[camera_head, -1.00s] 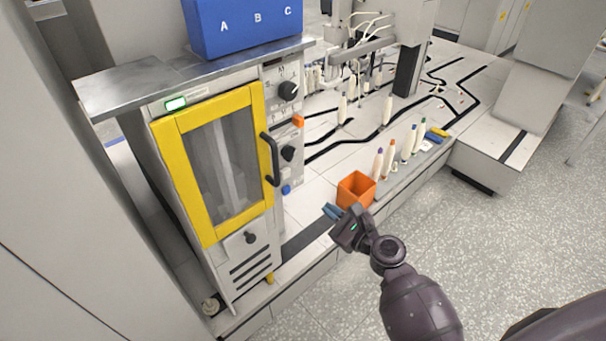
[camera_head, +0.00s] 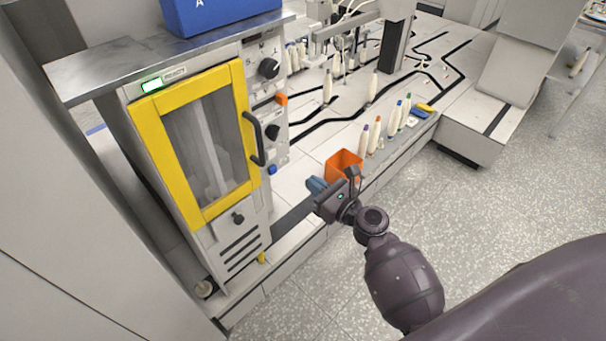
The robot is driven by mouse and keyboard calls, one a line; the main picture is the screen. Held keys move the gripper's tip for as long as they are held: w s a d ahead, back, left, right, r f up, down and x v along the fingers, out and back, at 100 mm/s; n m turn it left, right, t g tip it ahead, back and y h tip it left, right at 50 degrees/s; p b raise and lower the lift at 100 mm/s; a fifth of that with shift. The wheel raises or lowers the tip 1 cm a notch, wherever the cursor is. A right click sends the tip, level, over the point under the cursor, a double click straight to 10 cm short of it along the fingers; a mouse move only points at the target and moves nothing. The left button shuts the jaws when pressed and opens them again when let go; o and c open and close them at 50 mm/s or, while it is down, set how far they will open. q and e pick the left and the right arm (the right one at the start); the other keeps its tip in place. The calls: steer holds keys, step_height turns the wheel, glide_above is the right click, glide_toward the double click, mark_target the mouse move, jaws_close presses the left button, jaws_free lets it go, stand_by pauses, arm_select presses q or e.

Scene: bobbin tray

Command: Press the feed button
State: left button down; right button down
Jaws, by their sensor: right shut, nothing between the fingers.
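A small blue button (camera_head: 272,170) sits low on the grey control panel, right of the yellow-framed door. No label that I can read tells which one is the feed button. My right gripper (camera_head: 315,186) is shut and empty, its blue fingertips pointing left towards the panel. In the picture it is to the right of the blue button and a little lower, apart from it. My left gripper is out of view.
The yellow-framed door (camera_head: 205,145) has a dark handle (camera_head: 253,140). An orange bin (camera_head: 345,163) stands just behind my right gripper. Several bobbins (camera_head: 377,136) stand along the bench edge. Black knobs (camera_head: 269,68) stick out of the panel. The speckled floor at the right is open.

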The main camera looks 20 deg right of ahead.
mark_target(272, 154)
steer(key=b+x, duration=0.1)
steer(key=x, duration=1)
steer(key=shift+w+a+f, duration=0.15)
steer(key=shift+w, duration=0.2)
steer(key=shift+w+a, duration=0.1)
steer(key=shift+w, duration=0.3)
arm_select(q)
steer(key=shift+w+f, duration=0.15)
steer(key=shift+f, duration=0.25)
arm_select(e)
steer(key=shift+w, duration=0.1)
